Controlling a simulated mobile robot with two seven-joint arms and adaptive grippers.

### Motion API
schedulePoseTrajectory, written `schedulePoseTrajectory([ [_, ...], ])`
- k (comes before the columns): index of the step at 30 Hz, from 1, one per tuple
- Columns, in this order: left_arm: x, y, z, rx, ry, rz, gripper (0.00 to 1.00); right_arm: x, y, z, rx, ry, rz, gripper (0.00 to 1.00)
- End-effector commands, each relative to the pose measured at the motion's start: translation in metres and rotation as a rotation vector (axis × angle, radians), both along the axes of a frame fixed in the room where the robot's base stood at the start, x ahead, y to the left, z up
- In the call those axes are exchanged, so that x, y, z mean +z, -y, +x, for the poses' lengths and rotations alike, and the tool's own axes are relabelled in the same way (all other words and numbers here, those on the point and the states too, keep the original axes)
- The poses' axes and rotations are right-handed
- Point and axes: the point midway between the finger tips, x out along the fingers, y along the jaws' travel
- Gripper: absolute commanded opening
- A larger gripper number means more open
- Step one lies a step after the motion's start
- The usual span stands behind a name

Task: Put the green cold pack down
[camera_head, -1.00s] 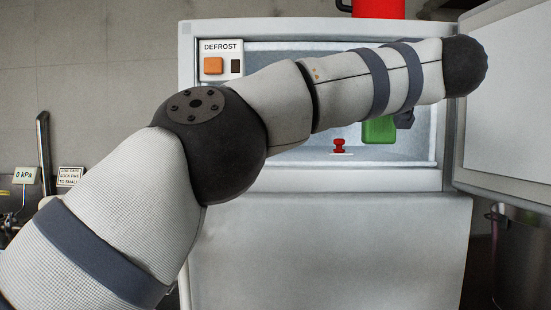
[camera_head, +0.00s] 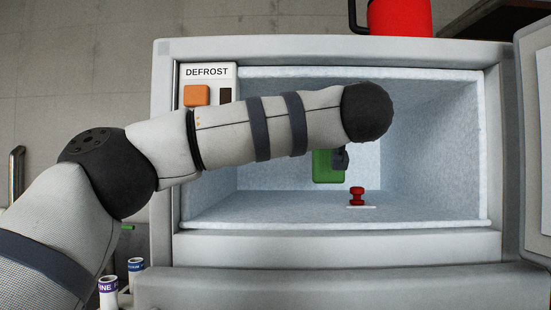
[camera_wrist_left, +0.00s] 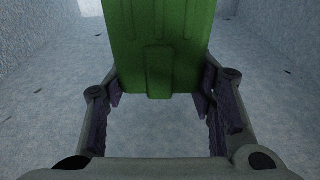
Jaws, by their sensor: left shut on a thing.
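The green cold pack (camera_head: 327,167) hangs upright inside the open freezer compartment (camera_head: 430,208), below my left forearm. It shows above the compartment floor, left of a small red knob-like thing; any gap beneath is hard to judge. My left gripper (camera_head: 341,158) is a small dark shape at the pack's right edge, mostly hidden by my arm. In the left wrist view, the green pack (camera_wrist_left: 160,45) is between the fingers of my left gripper (camera_wrist_left: 160,84), which is shut on its near end. The pack's far end runs out of that view. My right gripper is not in view.
The red knob-like thing (camera_head: 357,196) stands on a white base on the compartment floor. The right part of the compartment looks clear. A DEFROST panel (camera_head: 207,85) is at the upper left. The open door (camera_head: 537,150) is at right. A red container (camera_head: 400,17) stands on top.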

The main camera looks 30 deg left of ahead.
Motion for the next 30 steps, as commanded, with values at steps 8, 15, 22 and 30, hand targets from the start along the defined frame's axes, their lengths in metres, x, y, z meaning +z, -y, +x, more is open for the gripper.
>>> schedulePoseTrajectory([
  [8, 0.003, -0.062, -0.041, -0.001, 0.006, -0.002, 0.0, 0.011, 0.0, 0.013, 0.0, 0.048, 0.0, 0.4],
  [15, -0.021, -0.08, -0.049, -0.002, -0.004, 0.003, 0.0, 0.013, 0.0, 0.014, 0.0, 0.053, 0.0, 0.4],
  [22, -0.057, -0.079, -0.048, -0.002, -0.007, 0.002, 0.0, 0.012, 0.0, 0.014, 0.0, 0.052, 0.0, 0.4],
  [30, -0.071, -0.083, -0.051, -0.001, 0.001, 0.002, 0.0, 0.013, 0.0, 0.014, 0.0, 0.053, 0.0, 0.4],
])
